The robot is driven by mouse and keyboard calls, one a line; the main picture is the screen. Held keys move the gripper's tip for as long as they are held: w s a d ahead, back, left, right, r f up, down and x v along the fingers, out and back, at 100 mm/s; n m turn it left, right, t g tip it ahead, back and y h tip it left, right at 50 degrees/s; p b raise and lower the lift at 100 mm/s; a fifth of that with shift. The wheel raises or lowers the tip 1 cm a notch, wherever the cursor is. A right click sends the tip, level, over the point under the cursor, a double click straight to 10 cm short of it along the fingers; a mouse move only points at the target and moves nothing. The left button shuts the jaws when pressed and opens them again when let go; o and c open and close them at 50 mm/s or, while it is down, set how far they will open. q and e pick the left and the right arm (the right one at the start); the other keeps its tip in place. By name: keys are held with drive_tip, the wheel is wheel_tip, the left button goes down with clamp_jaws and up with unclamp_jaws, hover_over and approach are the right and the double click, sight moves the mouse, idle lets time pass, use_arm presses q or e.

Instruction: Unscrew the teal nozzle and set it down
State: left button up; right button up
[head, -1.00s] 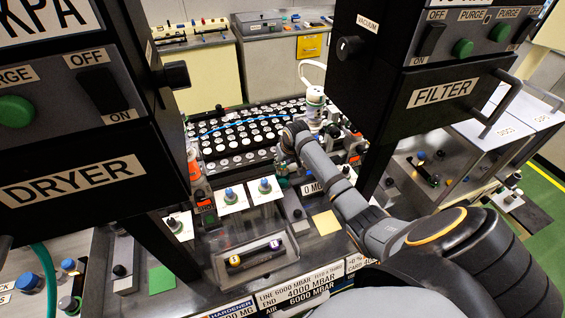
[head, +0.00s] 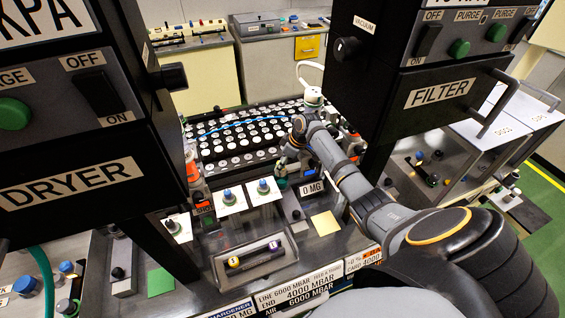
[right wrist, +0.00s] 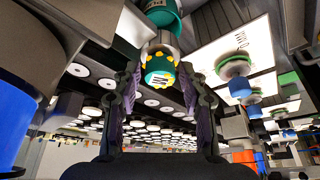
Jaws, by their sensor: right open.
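My right gripper (head: 288,166) is over the bench near the row of white stands, in front of the black tray. In the right wrist view, its two fingers (right wrist: 160,82) are apart. A teal nozzle (right wrist: 157,66) with yellow marks and a pale label shows between them, in line with a metal stem and a larger teal part (right wrist: 160,14). I cannot tell whether either finger touches the nozzle. In the head view, a small teal piece (head: 281,183) shows just below the gripper, partly hidden. My left gripper is out of view.
A black tray (head: 246,161) of round white-topped parts lies behind. White stands (head: 231,201) with blue-topped knobs are left of the gripper. The dryer panel (head: 85,185) and filter panel (head: 440,93) rise on both sides. A yellow square (head: 325,223) lies on open bench.

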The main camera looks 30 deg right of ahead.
drive_tip(key=m+h, duration=0.1)
drive_tip(key=m, duration=0.2)
drive_tip(key=shift+a+f+t, duration=0.1)
drive_tip(key=shift+a+t, duration=0.05)
drive_tip(key=shift+t, duration=0.15)
drive_tip(key=m+h, duration=0.1)
drive_tip(key=m, duration=0.2)
drive_tip(key=shift+a+m, duration=0.15)
drive_tip(key=shift+m, duration=0.15)
drive_tip(key=m+h, duration=0.1)
drive_tip(key=m, duration=0.2)
drive_tip(key=shift+a+m+h, duration=0.1)
drive_tip(key=shift+m+h, duration=0.6)
drive_tip(key=shift+m, duration=0.6)
drive_tip(key=c, duration=0.6)
drive_tip(key=n, duration=0.1)
drive_tip(key=n+y, duration=0.1)
drive_tip(key=n, duration=0.1)
drive_tip(key=shift+d, duration=0.25)
drive_tip(key=shift+c, duration=0.2)
drive_tip(key=n+y, duration=0.1)
drive_tip(key=n, duration=0.2)
drive_tip(key=shift+r, duration=2.4)
